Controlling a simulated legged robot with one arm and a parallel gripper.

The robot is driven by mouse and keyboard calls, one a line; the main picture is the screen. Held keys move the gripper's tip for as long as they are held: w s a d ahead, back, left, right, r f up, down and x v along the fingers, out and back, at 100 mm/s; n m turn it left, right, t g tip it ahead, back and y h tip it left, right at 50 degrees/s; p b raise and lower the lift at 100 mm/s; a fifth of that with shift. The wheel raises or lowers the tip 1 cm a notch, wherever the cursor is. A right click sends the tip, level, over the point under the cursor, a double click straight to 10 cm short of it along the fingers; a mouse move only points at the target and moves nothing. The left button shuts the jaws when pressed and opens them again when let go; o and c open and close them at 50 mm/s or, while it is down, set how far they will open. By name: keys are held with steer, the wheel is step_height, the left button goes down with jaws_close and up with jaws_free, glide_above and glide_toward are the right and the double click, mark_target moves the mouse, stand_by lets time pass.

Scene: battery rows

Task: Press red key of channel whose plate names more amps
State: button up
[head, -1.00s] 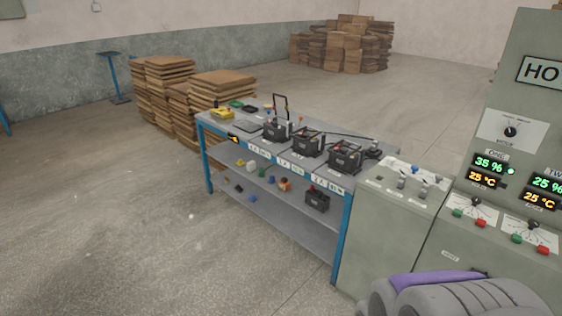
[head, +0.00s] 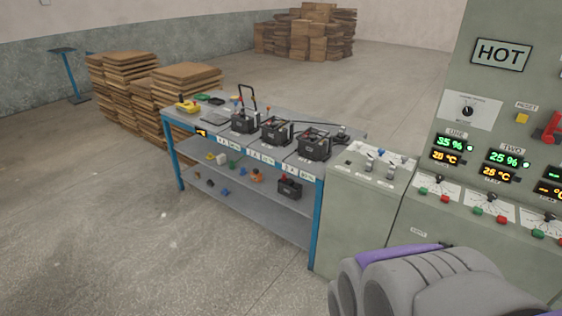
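A grey-green cabinet (head: 482,85) with a HOT sign stands at the right in the head view. Channel one's display (head: 450,142) reads 35 %, and channel two's display (head: 503,157) reads 25 %. A third display is cut by the right edge. Below them, channel one's red key (head: 445,199) sits beside a green key (head: 423,191). Channel two's red key (head: 501,219) also sits beside a green key (head: 478,211). Another green key (head: 538,234) is farther right. No amp figures are readable on the plates. My grey and purple arm part shows at bottom right; my gripper is out of view.
A blue-legged bench (head: 317,230) holds several black batteries (head: 314,145) left of the cabinet. A yellow button (head: 521,118) and a red handle (head: 550,127) are on the cabinet. The floor at front left is clear.

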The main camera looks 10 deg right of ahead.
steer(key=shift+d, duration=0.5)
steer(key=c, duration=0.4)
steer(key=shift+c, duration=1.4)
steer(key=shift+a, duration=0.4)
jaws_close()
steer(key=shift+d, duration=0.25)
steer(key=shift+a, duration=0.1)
